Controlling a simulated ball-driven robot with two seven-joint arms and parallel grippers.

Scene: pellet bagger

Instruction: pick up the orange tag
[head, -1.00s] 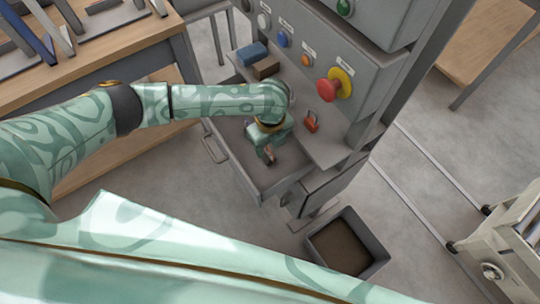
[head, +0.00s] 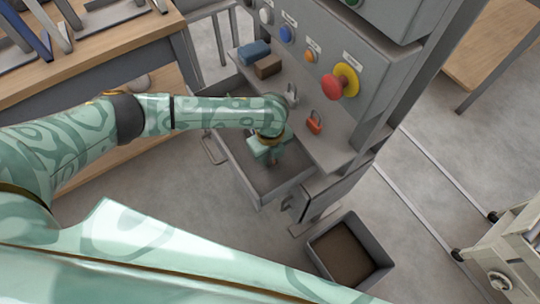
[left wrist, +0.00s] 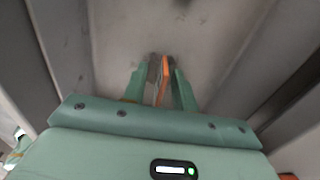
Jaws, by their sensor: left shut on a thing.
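The orange tag (left wrist: 164,76) shows in the left wrist view as a thin orange piece standing on edge between my fingertips. My left gripper (left wrist: 159,80) is shut on it, with a green finger on each side. In the head view my left gripper (head: 272,156) reaches down into the open grey drawer (head: 240,166) under the control panel. The tag cannot be made out in the head view. Whether it touches the drawer floor is not clear. My right gripper is not in view.
A red padlock (head: 314,124) lies on the ledge beside the drawer. A blue block (head: 254,52) and a brown block (head: 268,67) sit farther back. A red stop button (head: 333,88) juts from the panel. A grey bin (head: 346,252) stands on the floor.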

